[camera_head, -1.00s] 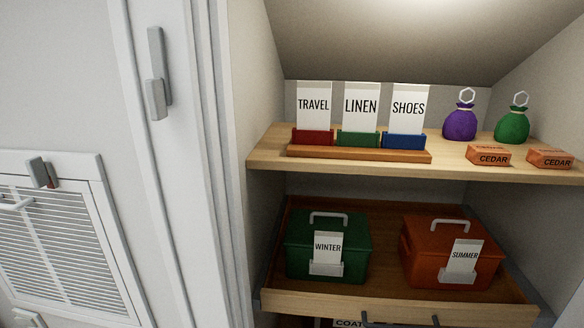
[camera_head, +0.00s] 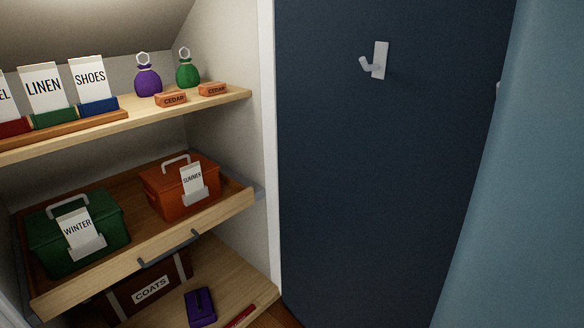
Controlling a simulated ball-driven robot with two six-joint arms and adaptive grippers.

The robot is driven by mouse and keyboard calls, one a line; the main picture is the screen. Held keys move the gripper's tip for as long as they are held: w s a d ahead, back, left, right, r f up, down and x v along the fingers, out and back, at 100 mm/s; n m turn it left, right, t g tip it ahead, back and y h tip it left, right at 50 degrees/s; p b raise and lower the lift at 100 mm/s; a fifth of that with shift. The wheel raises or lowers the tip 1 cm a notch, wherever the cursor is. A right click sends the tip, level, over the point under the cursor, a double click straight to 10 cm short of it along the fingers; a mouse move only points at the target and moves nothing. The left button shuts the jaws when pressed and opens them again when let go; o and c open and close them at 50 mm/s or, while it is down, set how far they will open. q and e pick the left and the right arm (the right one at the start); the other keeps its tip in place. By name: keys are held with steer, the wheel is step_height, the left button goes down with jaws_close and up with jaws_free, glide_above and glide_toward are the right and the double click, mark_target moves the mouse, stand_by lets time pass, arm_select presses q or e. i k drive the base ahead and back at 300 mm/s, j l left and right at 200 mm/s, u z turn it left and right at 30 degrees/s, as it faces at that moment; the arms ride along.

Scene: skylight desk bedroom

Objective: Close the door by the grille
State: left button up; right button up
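No grille shows in the head view now. A tall dark blue panel (camera_head: 385,180) stands to the right of the closet opening, with a pale hook (camera_head: 376,62) near its top. I cannot tell whether this panel is a door or a wall. Neither of my grippers is in view.
The open closet holds a top shelf (camera_head: 215,103) with labelled cards, two pouches and cedar blocks. Below, a pulled-out drawer (camera_head: 150,246) holds a green WINTER box (camera_head: 112,248) and an orange SUMMER box (camera_head: 150,190). A COATS case (camera_head: 120,300) sits underneath. A lighter blue surface (camera_head: 535,200) fills the right edge.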

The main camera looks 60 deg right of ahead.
mark_target(384, 108)
steer(key=k+j+z, duration=0.15)
steer(key=k, duration=1.05)
steer(key=k+l, duration=0.15)
steer(key=l, duration=0.15)
steer(key=k+l+z, duration=0.1)
steer(key=l, duration=0.2)
steer(key=k+l, duration=0.1)
steer(key=l, duration=0.2)
steer(key=k+l+z, duration=0.1)
steer(key=l, duration=0.2)
steer(key=i+l, duration=0.1)
steer(key=l, duration=0.2)
steer(key=i+l, duration=0.15)
steer(key=l, duration=0.2)
steer(key=i+l, duration=0.1)
steer(key=l, duration=0.2)
steer(key=i+l, duration=0.1)
steer(key=l, duration=0.2)
steer(key=z, duration=0.05)
